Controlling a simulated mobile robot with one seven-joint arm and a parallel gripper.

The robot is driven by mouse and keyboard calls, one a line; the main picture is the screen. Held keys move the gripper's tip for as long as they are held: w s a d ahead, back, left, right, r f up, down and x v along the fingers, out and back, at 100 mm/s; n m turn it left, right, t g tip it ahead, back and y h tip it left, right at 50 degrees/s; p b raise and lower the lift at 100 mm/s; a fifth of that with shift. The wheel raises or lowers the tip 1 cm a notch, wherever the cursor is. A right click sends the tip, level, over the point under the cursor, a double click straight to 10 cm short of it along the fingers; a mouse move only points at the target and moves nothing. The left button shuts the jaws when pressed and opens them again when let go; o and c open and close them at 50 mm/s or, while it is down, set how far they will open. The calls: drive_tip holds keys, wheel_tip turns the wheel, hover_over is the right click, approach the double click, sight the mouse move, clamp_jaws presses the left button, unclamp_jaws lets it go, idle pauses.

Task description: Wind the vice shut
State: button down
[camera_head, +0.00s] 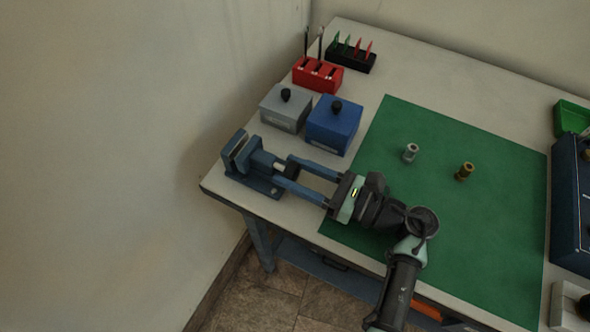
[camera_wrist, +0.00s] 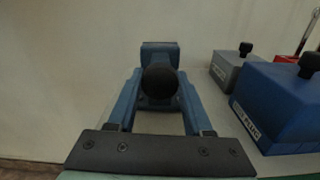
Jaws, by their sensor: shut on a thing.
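The blue-grey vice (camera_head: 262,185) stands at the table's left front corner. Its jaw end points away from my gripper; whether the jaws touch cannot be told clearly. My gripper (camera_head: 283,170) comes in level from the right, its two long blue fingers reaching to the vice's handle end. In the wrist view, a dark round knob (camera_wrist: 160,82) of the vice handle sits between the fingers, with the vice body (camera_wrist: 160,52) behind it. My gripper is shut on the handle. The fingers hide most of the handle in the head view.
A grey box (camera_head: 285,110) and a blue box (camera_head: 333,128), both with black knobs, stand just behind the vice. A red block (camera_head: 318,76) and a black rack (camera_head: 351,60) stand farther back. Two small fittings stand on the green mat (camera_head: 450,230). The wall is close at left.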

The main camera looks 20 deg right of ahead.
drive_tip(key=shift+m, duration=2.5)
drive_tip(key=shift+c, duration=1.5)
unclamp_jaws()
drive_tip(key=b+v, duration=0.2)
drive_tip(key=v, duration=1)
drive_tip(key=shift+d, duration=0.15)
drive_tip(key=shift+s+d, duration=0.2)
drive_tip(key=shift+s, duration=0.2)
drive_tip(key=shift+c, duration=0.3)
